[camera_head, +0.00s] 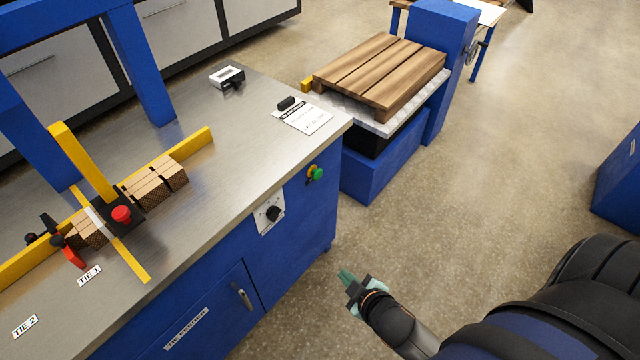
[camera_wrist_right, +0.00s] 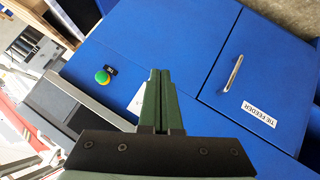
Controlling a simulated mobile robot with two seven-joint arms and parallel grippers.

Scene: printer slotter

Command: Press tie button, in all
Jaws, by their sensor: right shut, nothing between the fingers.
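A green button (camera_head: 315,174) sits on the blue front panel of the machine, below the right corner of its steel top. It also shows in the right wrist view (camera_wrist_right: 102,77), left of the fingers. A red button (camera_head: 121,214) sits on a black block on the steel top; a TIE 1 label (camera_head: 89,276) lies nearby. My right gripper (camera_head: 346,274) is shut and empty, low in front of the machine and apart from the green button. In the right wrist view its fingers (camera_wrist_right: 157,99) are together. My left gripper is not in view.
A rotary switch (camera_head: 272,213) is on the front panel. The TIE FEEDER door (camera_head: 205,311) has a metal handle. Wooden boards (camera_head: 382,68) lie on a blue stand to the right. Bundled brown blocks (camera_head: 156,182) rest against a yellow rail. The floor around the right gripper is clear.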

